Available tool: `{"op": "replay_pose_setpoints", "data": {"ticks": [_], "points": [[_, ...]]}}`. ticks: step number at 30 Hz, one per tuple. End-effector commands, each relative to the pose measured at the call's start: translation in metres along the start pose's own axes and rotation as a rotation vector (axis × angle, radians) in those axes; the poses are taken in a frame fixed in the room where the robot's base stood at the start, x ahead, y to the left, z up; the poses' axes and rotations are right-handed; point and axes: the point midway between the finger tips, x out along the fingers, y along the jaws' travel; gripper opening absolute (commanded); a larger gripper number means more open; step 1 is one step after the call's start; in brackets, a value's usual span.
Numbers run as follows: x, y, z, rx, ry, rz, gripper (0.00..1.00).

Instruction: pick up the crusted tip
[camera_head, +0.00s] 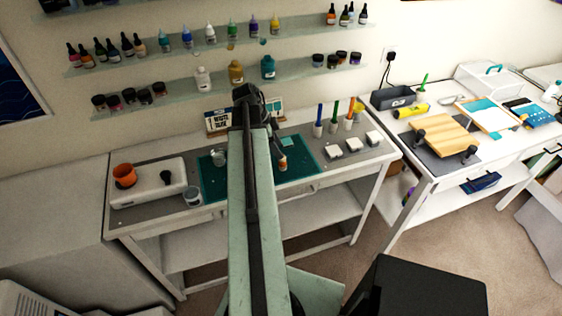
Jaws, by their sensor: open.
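I cannot make out the crusted tip for certain; it is too small to tell or hidden behind my arm. A small white bottle with an orange band (283,163) stands on the teal mat (296,172) on the white workbench. My gripper (278,146) is small and dark at the far end of my arm, over the back of the mat and close above the bottle. Its jaws are open, and I see nothing held. My arm covers the middle of the mat.
A grey cup (192,196) and an orange cup (124,176) are at the bench's left. Upright markers (334,117) and white blocks (353,144) are at its right. A shelf (185,81) with bottles runs behind. A wooden board (437,135) lies on the right table.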

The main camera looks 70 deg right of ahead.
Motion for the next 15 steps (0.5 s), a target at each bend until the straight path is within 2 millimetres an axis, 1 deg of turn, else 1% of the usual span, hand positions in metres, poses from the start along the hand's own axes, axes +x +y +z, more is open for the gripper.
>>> {"op": "replay_pose_setpoints", "data": {"ticks": [1, 6, 9, 14, 15], "points": [[0.013, -0.002, 0.004, 0.000, 0.000, 0.000, 0.52], [0.043, -0.005, 0.008, 0.000, 0.000, 0.000, 0.52], [0.048, -0.005, 0.007, -0.001, 0.000, -0.001, 0.52], [0.044, -0.005, 0.005, -0.002, 0.000, -0.001, 0.52], [0.044, -0.005, 0.005, -0.002, 0.000, -0.001, 0.46]]}}
